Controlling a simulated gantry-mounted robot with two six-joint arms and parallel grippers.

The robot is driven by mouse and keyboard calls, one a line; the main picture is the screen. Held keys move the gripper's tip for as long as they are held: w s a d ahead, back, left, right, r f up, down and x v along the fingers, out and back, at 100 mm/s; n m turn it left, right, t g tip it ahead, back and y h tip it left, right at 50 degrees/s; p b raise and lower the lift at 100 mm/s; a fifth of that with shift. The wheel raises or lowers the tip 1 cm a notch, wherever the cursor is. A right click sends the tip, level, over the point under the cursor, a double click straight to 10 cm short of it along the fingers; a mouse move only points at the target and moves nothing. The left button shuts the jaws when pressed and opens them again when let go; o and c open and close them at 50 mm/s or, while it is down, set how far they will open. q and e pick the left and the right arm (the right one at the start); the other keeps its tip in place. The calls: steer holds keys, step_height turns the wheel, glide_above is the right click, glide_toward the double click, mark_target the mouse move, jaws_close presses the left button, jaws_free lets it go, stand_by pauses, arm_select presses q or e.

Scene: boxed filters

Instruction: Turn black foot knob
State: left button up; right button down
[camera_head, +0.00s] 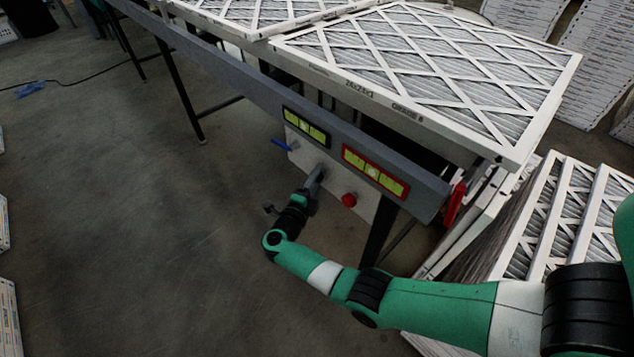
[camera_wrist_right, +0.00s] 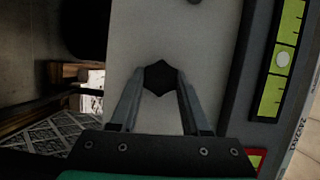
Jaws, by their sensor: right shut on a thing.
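The black knob (camera_wrist_right: 160,77) sits on a pale panel (camera_wrist_right: 128,48) in the right wrist view. My right gripper (camera_wrist_right: 160,88) is shut on it, with one finger against each side of the knob. In the head view my right gripper (camera_head: 317,177) reaches the panel (camera_head: 333,180) between the blue handle (camera_head: 281,144) and the red knob (camera_head: 349,200); the black knob is hidden there by the gripper. My left gripper is not in view.
Green-yellow (camera_head: 306,126) and red-framed (camera_head: 375,172) level strips sit above the panel on the grey conveyor frame (camera_head: 240,88). Boxed filters (camera_head: 430,70) lie on top. More filters (camera_head: 560,215) stand at the right. The floor at left is mostly clear.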

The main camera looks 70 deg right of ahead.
steer(key=shift+f+m+b, duration=0.1)
steer(key=shift+m+b, duration=0.35)
steer(key=shift+m, duration=0.15)
steer(key=shift+h, duration=0.3)
steer(key=shift+c, duration=1.8)
jaws_free()
steer(key=a+p, duration=0.1)
steer(key=a, duration=1)
steer(key=shift+a+f+p, duration=0.15)
steer(key=shift+a+p, duration=0.15)
steer(key=shift+p, duration=0.05)
